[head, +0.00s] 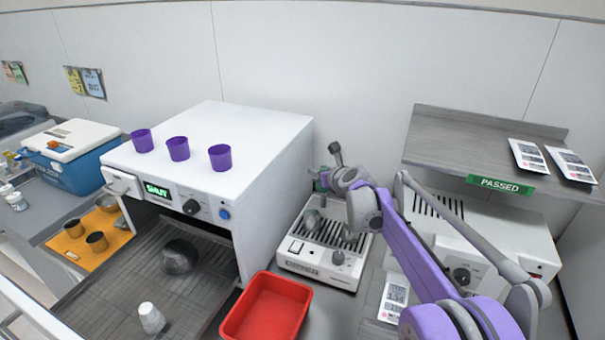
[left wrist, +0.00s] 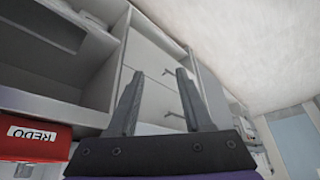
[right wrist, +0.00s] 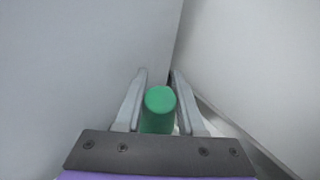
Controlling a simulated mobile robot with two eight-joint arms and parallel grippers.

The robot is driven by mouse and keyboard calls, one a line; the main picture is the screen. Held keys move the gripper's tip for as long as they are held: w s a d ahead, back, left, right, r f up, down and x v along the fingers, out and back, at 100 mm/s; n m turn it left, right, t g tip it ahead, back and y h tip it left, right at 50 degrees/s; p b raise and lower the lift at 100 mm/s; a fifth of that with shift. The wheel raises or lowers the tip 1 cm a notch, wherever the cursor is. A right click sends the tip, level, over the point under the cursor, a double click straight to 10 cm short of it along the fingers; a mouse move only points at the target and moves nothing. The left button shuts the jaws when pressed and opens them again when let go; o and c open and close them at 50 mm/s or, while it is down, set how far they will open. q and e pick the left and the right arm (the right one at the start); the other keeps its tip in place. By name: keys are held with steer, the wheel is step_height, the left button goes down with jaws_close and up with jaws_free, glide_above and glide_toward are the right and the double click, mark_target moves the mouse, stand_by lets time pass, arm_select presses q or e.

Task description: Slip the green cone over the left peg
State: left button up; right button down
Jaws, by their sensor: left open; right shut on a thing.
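My right gripper (right wrist: 158,100) is shut on the green cone (right wrist: 158,110), whose rounded end shows between the two fingers in the right wrist view. In the head view, a small part of the green cone (head: 320,184) shows at the end of my right arm, behind the white slotted machine (head: 318,268). I cannot clearly pick out the left peg; the arm and wrist cover much of that area. My left gripper (left wrist: 155,98) is open and empty in the left wrist view. It is not in the head view.
A white oven-like box (head: 270,165) with purple cups (head: 178,149) on top stands left of the slotted machine. A red bin (head: 268,308) is in front. A grey shelf (head: 450,145) stands right. Pale walls fill the right wrist view around the gripper.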

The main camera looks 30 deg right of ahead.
mark_target(320, 190)
steer(key=shift+s+f+b, duration=0.3)
steer(key=shift+f+b, duration=0.2)
steer(key=shift+f, duration=0.25)
steer(key=shift+w+f+b, duration=0.1)
steer(key=shift+f+b, duration=1.1)
steer(key=shift+f, duration=0.85)
steer(key=shift+f+b, duration=0.45)
steer(key=shift+f, duration=0.2)
steer(key=c, duration=0.8)
jaws_free()
